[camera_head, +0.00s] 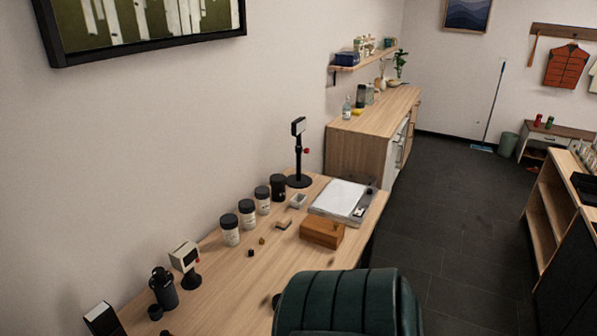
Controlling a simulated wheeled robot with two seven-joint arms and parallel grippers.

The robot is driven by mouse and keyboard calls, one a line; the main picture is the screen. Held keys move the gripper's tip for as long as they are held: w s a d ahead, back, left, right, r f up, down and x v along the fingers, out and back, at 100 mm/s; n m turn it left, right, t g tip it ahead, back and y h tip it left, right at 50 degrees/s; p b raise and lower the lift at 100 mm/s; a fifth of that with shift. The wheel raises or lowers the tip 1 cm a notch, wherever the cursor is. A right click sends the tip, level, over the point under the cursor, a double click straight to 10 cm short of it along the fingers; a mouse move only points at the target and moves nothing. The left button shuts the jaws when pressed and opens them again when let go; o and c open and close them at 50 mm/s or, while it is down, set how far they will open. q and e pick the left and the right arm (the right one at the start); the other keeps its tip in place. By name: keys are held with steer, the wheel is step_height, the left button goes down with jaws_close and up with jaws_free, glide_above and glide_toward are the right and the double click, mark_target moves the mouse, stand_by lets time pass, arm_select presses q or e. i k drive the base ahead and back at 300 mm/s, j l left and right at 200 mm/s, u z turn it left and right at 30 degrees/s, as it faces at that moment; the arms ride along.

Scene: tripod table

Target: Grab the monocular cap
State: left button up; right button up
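A wooden table (215,290) runs along the wall from the lower left to the middle of the head view. A black cylindrical thing (165,290), possibly the monocular, stands upright at its left part. A small dark round piece (155,313) lies just in front of it. Another small dark piece (251,253) lies at mid table, and one more (276,300) is partly hidden behind the chair back. I cannot tell which of these is the monocular cap. Neither of my grippers is in view.
A green chair back (345,303) blocks part of the table's front edge. Jars with dark lids (229,230), a wooden box (321,232), a tray with paper (345,198), a black stand (299,155) and a small device (185,262) stand on the table.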

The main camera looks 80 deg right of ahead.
mark_target(275, 300)
steer(key=z, duration=1.95)
steer(key=i+l, duration=0.15)
steer(key=l, duration=0.15)
steer(key=i+l, duration=0.1)
steer(key=l, duration=0.15)
